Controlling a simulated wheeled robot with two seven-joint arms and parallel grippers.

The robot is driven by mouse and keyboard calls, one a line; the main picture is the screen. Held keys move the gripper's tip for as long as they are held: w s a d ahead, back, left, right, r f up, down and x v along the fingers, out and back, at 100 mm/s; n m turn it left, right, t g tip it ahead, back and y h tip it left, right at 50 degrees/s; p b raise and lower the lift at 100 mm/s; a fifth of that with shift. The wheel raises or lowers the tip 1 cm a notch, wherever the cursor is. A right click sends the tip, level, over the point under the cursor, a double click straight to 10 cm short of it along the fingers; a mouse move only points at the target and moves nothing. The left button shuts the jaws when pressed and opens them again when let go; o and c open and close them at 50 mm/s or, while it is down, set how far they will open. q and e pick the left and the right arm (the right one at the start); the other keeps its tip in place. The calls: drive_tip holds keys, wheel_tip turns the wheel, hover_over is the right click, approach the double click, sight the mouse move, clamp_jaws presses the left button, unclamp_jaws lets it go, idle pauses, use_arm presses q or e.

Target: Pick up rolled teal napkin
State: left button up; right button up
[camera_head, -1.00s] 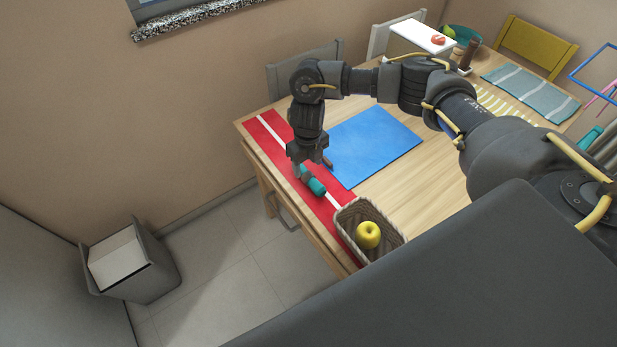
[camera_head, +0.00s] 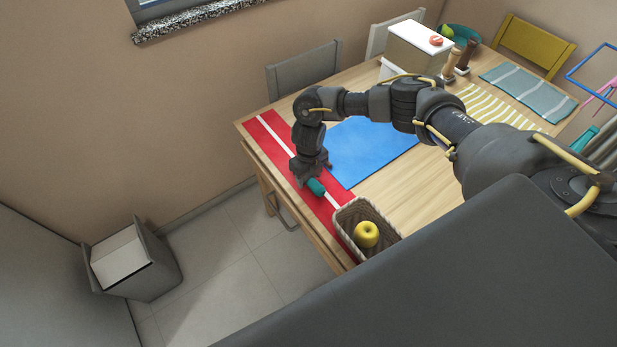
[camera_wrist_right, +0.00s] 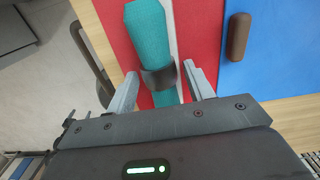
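The rolled teal napkin (camera_head: 316,187) lies on the red runner with a white stripe (camera_head: 268,141), near the table's edge. In the right wrist view the teal napkin (camera_wrist_right: 148,32) has a dark ring (camera_wrist_right: 160,79) around it. My right gripper (camera_head: 308,179) is low over the napkin and hides part of it. In the wrist view the right gripper's fingers (camera_wrist_right: 163,88) are apart, one on each side of the roll, with gaps visible. My left gripper is not in view.
A basket (camera_head: 349,222) with a yellow apple (camera_head: 366,234) stands close to the napkin. A blue mat (camera_head: 370,149) lies beside the runner, with a brown rounded object (camera_wrist_right: 238,37) near its edge. A white-topped box (camera_head: 420,38) stands at the back.

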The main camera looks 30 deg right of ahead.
sight(310, 177)
drive_tip(key=c, duration=0.9)
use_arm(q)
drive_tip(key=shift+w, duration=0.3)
use_arm(e)
drive_tip(key=shift+r, duration=0.1)
drive_tip(key=shift+w+r+b, duration=0.1)
drive_tip(key=shift+r+b, duration=0.25)
drive_tip(key=shift+r, duration=0.15)
drive_tip(key=r, duration=0.2)
drive_tip(key=shift+s+d+r+b, duration=0.2)
drive_tip(key=shift+s+r+b, duration=0.1)
drive_tip(key=shift+b, duration=0.1)
use_arm(q)
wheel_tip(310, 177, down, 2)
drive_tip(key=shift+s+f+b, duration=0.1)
drive_tip(key=shift+b, duration=0.2)
use_arm(e)
drive_tip(key=s+d+r, duration=0.2)
drive_tip(key=s+r, duration=0.1)
drive_tip(key=s, duration=0.1)
drive_tip(key=s+d+r, duration=0.2)
drive_tip(key=s+r, duration=0.1)
drive_tip(key=s+d+r, duration=0.2)
drive_tip(key=s+r, duration=0.1)
drive_tip(key=s, duration=0.1)
drive_tip(key=shift+s+d+r, duration=0.15)
drive_tip(key=shift+s+d, duration=0.2)
